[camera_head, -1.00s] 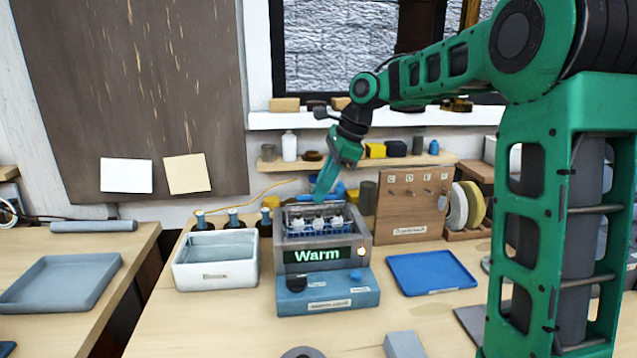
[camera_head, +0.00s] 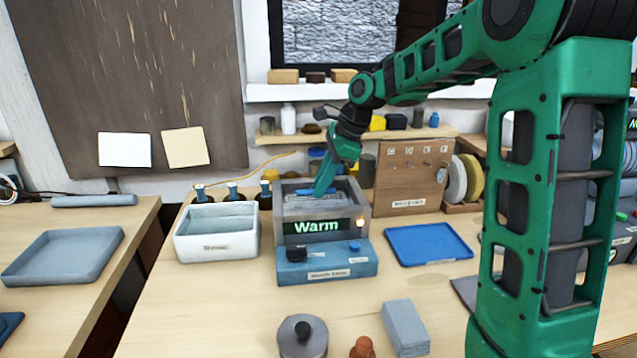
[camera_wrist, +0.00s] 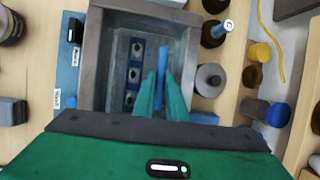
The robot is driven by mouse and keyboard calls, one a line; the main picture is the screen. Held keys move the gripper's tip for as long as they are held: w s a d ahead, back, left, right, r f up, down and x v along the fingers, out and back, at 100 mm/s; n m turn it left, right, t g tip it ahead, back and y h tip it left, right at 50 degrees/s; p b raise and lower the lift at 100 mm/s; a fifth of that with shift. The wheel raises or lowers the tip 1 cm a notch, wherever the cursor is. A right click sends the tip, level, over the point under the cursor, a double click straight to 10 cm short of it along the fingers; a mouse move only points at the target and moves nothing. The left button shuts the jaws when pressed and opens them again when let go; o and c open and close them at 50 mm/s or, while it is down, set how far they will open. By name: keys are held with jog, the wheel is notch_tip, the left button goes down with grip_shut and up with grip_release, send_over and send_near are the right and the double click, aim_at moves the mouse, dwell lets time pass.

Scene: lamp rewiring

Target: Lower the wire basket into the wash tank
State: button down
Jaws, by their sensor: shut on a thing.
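The wash tank (camera_head: 286,212) is a grey open box on a blue base, with a lit "Warm" sign on its front. It also shows in the wrist view (camera_wrist: 99,50). The wire basket (camera_head: 304,192) is mostly hidden behind the tank's front wall. In the wrist view the basket (camera_wrist: 133,88) appears inside the tank walls as a blue strip with several small pieces, beside an upright blue handle (camera_wrist: 163,60). My gripper (camera_head: 322,188) reaches down at the tank opening, shut on the handle (camera_wrist: 163,92). I cannot tell whether the basket touches the bottom.
A white tray (camera_head: 190,248) stands left of the tank, with several dark bottles (camera_head: 232,192) behind it. A blue tray (camera_head: 430,238) lies to the right. A round grey lidded pot (camera_head: 303,340) and a grey block (camera_head: 405,325) are in front.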

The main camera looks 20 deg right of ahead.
dwell(0.3)
jog(key=c, duration=1.7)
grip_release()
jog(key=v, duration=1.1)
jog(key=s+d+f+n+h, duration=0.1)
jog(key=s+d+f+n, duration=0.3)
jog(key=s, duration=0.8)
jog(key=s+d+f+n+g+h, duration=0.1)
jog(key=s+d+f+n, duration=0.2)
jog(key=s, duration=0.8)
jog(key=s+d+f+n+g+h, duration=0.1)
jog(key=s+d+f+n, duration=0.3)
jog(key=s, duration=0.8)
jog(key=shift+s+d+f+n+h, duration=0.15)
jog(key=shift+f+n, duration=0.3)
jog(key=shift+f, duration=0.35)
jog(key=shift+s+d+f+n+h, duration=0.1)
jog(key=shift+f+n+h, duration=0.1)
jog(key=shift+f+n, duration=0.4)
jog(key=shift+s+d+f+n+h, duration=0.15)
jog(key=shift+f+n, duration=0.1)
jog(key=shift+f, duration=0.7)
